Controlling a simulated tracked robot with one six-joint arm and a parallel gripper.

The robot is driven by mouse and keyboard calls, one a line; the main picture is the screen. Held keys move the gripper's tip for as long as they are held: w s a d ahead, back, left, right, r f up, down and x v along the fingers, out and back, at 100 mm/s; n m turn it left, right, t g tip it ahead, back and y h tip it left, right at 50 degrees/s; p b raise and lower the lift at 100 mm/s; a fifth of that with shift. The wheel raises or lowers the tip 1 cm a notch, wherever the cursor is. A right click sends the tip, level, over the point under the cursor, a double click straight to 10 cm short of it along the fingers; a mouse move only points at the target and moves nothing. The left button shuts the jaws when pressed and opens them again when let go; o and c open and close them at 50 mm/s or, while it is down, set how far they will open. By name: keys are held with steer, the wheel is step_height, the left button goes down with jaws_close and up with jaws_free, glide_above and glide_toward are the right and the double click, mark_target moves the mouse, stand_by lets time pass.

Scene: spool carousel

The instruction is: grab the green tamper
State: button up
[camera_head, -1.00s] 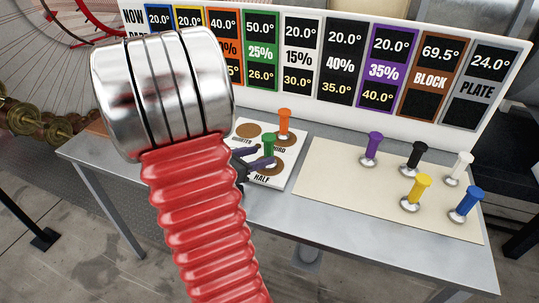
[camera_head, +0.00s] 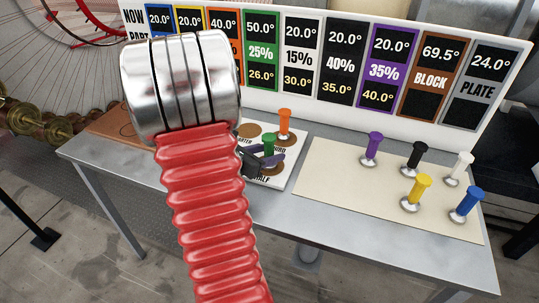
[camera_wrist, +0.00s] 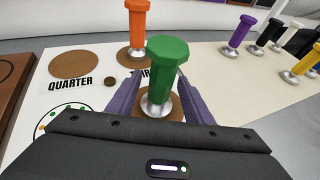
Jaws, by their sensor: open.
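The green tamper (camera_head: 268,147) stands upright on a brown disc on the white card (camera_head: 291,166). In the wrist view the green tamper (camera_wrist: 163,70) stands between the two purple fingers of my gripper (camera_wrist: 155,98). The fingers are open, one on each side of it, with a gap visible at its handle. In the head view my gripper (camera_head: 264,157) is at the green tamper, partly hidden by my red arm.
An orange tamper (camera_head: 284,122) stands just behind the green one. Purple (camera_head: 372,147), black (camera_head: 413,157), white (camera_head: 460,167), yellow (camera_head: 417,191) and blue (camera_head: 468,201) tampers stand on a beige mat (camera_head: 330,190) to the right.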

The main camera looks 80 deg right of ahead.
mark_target(269, 137)
jaws_close()
stand_by(0.5)
steer(key=shift+r, duration=0.1)
steer(key=shift+r, duration=4.95)
